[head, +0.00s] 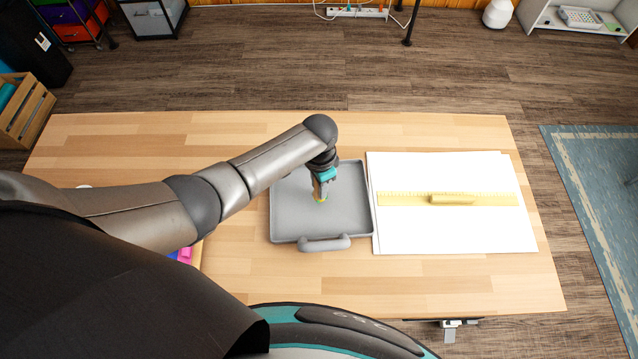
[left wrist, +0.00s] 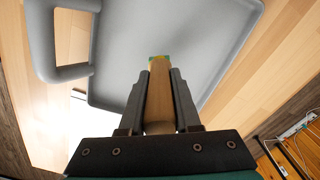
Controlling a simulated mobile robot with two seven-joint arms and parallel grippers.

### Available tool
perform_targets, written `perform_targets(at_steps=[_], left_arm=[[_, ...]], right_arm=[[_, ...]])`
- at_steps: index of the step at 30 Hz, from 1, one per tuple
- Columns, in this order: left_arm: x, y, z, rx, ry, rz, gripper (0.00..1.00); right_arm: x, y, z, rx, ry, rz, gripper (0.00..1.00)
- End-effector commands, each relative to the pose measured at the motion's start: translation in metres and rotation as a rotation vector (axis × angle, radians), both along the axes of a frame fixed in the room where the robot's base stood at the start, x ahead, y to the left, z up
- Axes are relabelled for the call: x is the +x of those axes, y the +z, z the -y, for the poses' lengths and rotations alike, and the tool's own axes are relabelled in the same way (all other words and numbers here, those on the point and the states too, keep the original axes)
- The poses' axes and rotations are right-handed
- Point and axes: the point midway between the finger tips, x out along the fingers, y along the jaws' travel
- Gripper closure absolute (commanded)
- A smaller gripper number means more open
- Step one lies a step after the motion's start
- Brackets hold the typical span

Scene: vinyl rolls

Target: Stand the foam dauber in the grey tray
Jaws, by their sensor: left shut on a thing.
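The grey tray (head: 345,222) lies on the wooden table near its middle, with its handle toward me. It also fills much of the left wrist view (left wrist: 205,35). My left gripper (head: 320,190) is over the tray, pointing down. In the left wrist view my left gripper (left wrist: 160,85) is shut on the foam dauber (left wrist: 159,100), a wooden cylinder with a yellow-green tip pointing at the tray floor. In the head view only the dauber's tip (head: 321,200) shows below the fingers. I cannot tell whether the tip touches the tray. My right gripper is not in view.
White sheets (head: 450,230) with a yellow ruler (head: 400,199) lie right of the tray. Pink and blue items (head: 184,254) show partly behind my left arm. The table (head: 440,290) is clear in front of the tray and sheets.

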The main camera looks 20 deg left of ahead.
Motion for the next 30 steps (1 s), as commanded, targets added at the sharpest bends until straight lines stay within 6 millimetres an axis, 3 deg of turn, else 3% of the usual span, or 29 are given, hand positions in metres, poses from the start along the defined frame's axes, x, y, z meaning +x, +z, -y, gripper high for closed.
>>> perform_targets(at_steps=[18, 30], left_arm=[[0.0, -0.024, 0.0, 0.0, 0.0, 0.0, 1.0], [0.0, -0.024, 0.0, 0.0, 0.0, 0.0, 1.0]], right_arm=[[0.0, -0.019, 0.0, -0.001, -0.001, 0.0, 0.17], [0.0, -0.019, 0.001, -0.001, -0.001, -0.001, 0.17]])
